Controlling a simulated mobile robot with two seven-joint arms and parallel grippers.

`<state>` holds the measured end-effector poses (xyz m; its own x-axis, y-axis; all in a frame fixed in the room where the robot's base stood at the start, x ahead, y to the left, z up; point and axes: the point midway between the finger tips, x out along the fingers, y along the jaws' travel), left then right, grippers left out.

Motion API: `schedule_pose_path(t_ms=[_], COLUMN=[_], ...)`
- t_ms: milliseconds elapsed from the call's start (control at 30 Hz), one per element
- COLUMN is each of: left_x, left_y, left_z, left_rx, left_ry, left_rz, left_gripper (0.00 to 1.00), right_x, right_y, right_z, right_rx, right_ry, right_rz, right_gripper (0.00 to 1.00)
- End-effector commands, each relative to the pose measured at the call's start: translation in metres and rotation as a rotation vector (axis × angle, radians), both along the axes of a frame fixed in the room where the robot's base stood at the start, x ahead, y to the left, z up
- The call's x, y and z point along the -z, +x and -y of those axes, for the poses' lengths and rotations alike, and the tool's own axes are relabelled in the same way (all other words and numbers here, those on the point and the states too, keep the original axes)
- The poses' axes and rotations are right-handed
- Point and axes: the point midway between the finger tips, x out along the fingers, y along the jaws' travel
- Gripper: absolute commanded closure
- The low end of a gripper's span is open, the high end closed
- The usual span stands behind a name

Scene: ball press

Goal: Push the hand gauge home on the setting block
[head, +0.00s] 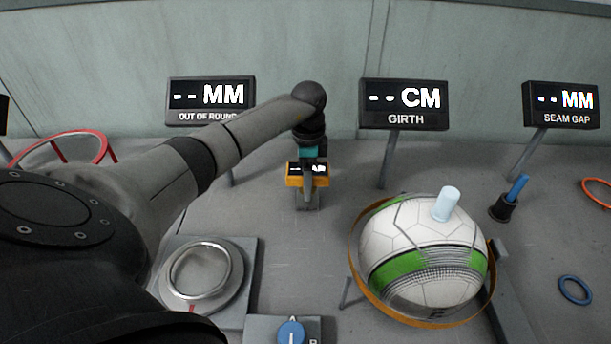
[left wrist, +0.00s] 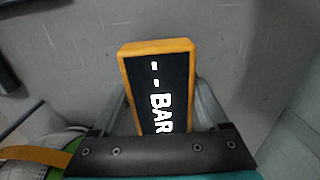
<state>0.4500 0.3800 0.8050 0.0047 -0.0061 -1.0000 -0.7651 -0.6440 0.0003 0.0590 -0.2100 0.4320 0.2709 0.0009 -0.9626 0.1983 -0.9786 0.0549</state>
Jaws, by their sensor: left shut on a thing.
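The hand gauge (head: 321,181), orange with a black display, is near the middle of the head view below the two left signs. It fills the centre of the left wrist view (left wrist: 160,85), where its display reads "-- BAR". My left gripper (head: 308,178) reaches it from above and is shut on it, with a finger along each side in the left wrist view. A small grey block (head: 309,205), seemingly the setting block, shows directly below the gauge. The gripper partly hides the gauge, and I cannot tell how far it is seated. My right gripper is not in view.
A patterned ball (head: 412,240) sits in an orange ring on a stand at right. A round metal ring fixture (head: 170,285) and a blue knob (head: 291,333) are at front left. Signs stand behind on posts. A blue ring (head: 575,290) lies far right.

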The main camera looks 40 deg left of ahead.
Motion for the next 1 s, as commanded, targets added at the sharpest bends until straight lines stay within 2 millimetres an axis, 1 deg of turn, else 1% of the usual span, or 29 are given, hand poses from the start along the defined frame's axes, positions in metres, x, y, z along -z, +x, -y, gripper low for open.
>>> schedule_pose_path(t_ms=[33,1000], left_x=[0.008,0.028], left_y=[0.0,0.0], left_z=[0.0,0.0], left_rx=[0.0,0.0], left_ry=[0.0,0.0], left_rz=[0.0,0.0], left_gripper=[0.86,0.86], right_x=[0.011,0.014], right_y=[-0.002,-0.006], right_z=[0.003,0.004], right_rx=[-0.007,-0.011], right_ry=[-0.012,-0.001], right_rz=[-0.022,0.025], right_gripper=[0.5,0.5])
